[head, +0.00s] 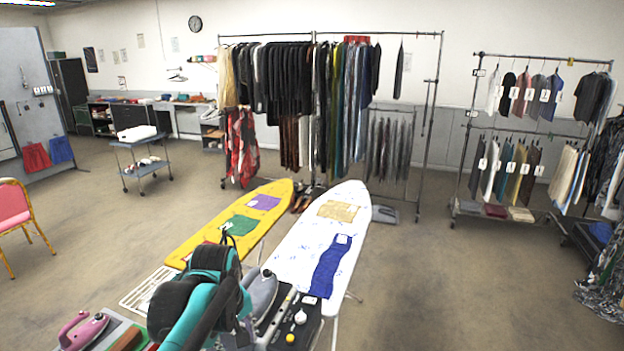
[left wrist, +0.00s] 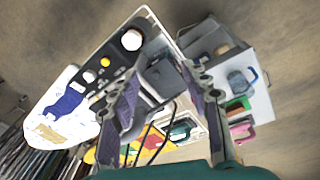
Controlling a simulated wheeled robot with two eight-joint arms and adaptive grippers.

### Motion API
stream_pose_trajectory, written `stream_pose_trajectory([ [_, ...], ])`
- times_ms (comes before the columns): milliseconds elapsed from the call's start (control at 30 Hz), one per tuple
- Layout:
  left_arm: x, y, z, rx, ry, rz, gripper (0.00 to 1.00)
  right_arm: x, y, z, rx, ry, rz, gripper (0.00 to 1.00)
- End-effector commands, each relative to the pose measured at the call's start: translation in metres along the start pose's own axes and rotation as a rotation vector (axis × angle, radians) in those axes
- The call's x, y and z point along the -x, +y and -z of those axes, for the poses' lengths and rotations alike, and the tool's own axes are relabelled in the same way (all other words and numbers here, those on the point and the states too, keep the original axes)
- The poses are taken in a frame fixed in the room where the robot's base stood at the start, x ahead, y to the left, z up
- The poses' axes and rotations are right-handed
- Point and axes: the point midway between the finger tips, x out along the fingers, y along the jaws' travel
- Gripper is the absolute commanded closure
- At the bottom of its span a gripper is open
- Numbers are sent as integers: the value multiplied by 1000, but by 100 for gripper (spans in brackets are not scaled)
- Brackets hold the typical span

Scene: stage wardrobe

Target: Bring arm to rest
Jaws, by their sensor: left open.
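My left arm (head: 205,300), teal and black, rises at the bottom middle of the head view, in front of the ironing boards. It hides part of the ironing station; I cannot make out its fingertips there. In the left wrist view my left gripper (left wrist: 163,82) has its two fingers spread apart, with nothing held between them. A grey boxy thing (left wrist: 162,76) shows beyond the gap. My right gripper is in neither view.
A white ironing board (head: 297,245) and a yellow one (head: 190,250) carry cloths. A dark panel with knobs (head: 300,313), a grey iron (head: 263,292) and a pink iron (head: 83,331) are near the arm.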

Motion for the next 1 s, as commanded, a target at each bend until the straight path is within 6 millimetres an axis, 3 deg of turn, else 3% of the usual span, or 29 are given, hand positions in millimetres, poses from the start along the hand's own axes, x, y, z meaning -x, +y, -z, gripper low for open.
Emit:
stream_pose_trajectory([
  [233,-48,-46,-34,-252,121,-95,53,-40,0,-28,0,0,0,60],
  [400,-101,-87,-64,-509,271,-157,53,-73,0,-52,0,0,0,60],
  [600,-144,-114,-85,-711,406,-176,53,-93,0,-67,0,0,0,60],
  [733,-152,-120,-89,-763,442,-176,53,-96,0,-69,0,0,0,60],
  [1000,-151,-120,-89,-772,447,-176,53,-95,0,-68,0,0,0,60],
])
